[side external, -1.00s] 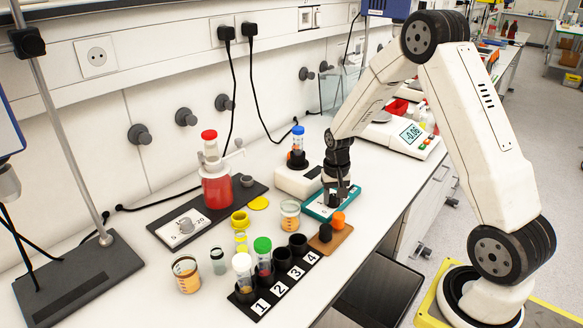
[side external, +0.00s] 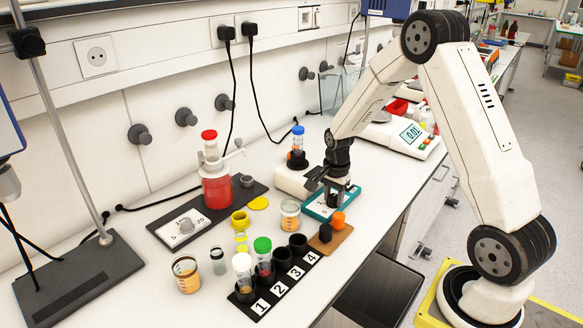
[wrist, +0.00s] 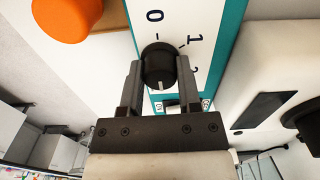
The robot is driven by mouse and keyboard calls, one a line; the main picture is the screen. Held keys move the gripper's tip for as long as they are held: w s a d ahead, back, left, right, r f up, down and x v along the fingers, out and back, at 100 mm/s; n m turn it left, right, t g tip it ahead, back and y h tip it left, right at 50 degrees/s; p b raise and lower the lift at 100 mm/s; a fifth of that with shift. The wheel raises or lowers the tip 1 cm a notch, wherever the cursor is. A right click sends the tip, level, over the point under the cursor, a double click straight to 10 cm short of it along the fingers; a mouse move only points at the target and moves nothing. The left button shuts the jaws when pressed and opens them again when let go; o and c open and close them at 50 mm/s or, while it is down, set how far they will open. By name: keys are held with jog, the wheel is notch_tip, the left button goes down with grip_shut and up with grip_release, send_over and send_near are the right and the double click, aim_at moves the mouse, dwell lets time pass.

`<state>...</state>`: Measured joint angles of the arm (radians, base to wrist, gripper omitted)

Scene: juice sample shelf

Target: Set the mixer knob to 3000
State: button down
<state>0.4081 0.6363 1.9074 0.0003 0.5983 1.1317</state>
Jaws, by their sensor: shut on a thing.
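The mixer knob (wrist: 158,64) is a black round knob on a white panel with a teal edge (wrist: 225,50). Digits 0, 1 and a partly hidden one, likely 2, show around it. A white line on the knob points down in the wrist view, away from the 0; its exact reading is hidden by my gripper. My gripper (wrist: 158,72) is shut on the knob, one finger on each side. In the side view my gripper (side external: 335,198) is over the teal panel (side external: 318,212), and the knob is hard to make out.
An orange knob-like cap (wrist: 68,15) is close to the left finger; it stands on a wooden block (side external: 338,235). A white base (side external: 290,182) with a blue-capped tube (side external: 298,132) is just left of the gripper. A numbered tube rack (side external: 275,285) and cups stand in front.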

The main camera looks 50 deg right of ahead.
aim_at(332, 198)
jog(key=shift+m, duration=0.3)
jog(key=shift+c, duration=1.5)
grip_release()
jog(key=shift+r, duration=0.1)
jog(key=shift+r, duration=3.85)
jog(key=shift+s+a+n, duration=0.15)
jog(key=shift+a+n, duration=0.35)
jog(key=shift+a, duration=0.1)
jog(key=s+a+n, duration=0.1)
jog(key=a+n, duration=0.2)
jog(key=s+a+n+t, duration=0.1)
jog(key=s+a+n, duration=0.1)
jog(key=a+n, duration=0.1)
jog(key=s+a+n, duration=0.1)
jog(key=a+n, duration=0.2)
jog(key=shift+s+a+r, duration=0.35)
jog(key=shift+a, duration=0.05)
jog(key=s+a+n+t, duration=0.1)
jog(key=s+a+n, duration=0.5)
jog(key=n, duration=0.2)
jog(key=shift+f+t, duration=0.3)
